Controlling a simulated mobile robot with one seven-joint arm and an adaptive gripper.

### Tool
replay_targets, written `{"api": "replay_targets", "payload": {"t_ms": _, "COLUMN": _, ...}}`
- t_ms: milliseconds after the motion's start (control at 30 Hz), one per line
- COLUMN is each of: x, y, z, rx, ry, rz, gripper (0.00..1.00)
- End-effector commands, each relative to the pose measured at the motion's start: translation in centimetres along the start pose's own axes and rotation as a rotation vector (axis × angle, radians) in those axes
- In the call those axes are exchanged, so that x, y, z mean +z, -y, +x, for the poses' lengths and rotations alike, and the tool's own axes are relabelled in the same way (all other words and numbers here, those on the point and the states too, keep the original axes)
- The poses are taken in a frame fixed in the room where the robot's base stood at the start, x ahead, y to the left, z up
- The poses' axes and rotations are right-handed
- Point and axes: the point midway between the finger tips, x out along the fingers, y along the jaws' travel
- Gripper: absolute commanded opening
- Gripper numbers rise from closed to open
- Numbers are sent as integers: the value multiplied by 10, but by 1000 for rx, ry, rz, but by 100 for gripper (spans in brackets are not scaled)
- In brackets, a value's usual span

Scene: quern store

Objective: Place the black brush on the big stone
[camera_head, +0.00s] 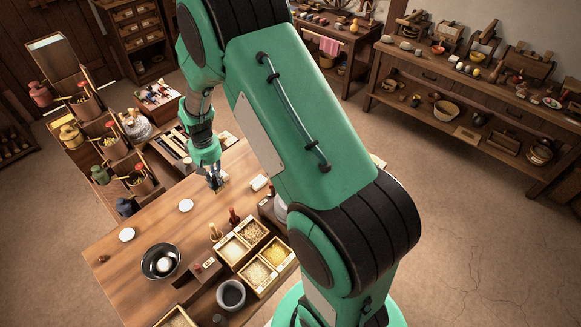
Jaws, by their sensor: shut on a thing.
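My gripper (215,180) points down over the far part of the wooden table. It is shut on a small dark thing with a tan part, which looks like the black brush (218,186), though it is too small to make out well. I cannot tell whether it touches the tabletop. I cannot tell for sure which thing is the big stone. A pale grey round stone-like thing (134,127) stands left of my gripper, beyond the table, and another pale one (281,207) is partly hidden behind my arm at the table's right edge.
The wooden table (125,283) holds a dark bowl with a pale ball (161,265), a grain box (258,258), a grey cup (231,294), two white discs and small bottles. A shelf unit (85,125) stands at left. My arm hides the table's right side.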

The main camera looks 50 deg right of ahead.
Motion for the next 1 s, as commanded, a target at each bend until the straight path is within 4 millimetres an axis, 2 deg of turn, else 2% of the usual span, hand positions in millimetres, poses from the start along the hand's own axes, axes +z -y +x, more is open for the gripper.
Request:
{"api": "replay_targets", "payload": {"t_ms": 267, "x": 6, "y": -75, "z": -16, "rx": 0, "ry": -4, "rz": 26, "gripper": 0}}
{"api": "replay_targets", "payload": {"t_ms": 467, "x": 18, "y": -136, "z": -28, "rx": -1, "ry": -4, "rz": 43, "gripper": 0}}
{"api": "replay_targets", "payload": {"t_ms": 800, "x": 54, "y": -237, "z": -48, "rx": -1, "ry": -6, "rz": 70, "gripper": 0}}
{"api": "replay_targets", "payload": {"t_ms": 1000, "x": 77, "y": -284, "z": -58, "rx": -2, "ry": -6, "rz": 82, "gripper": 0}}
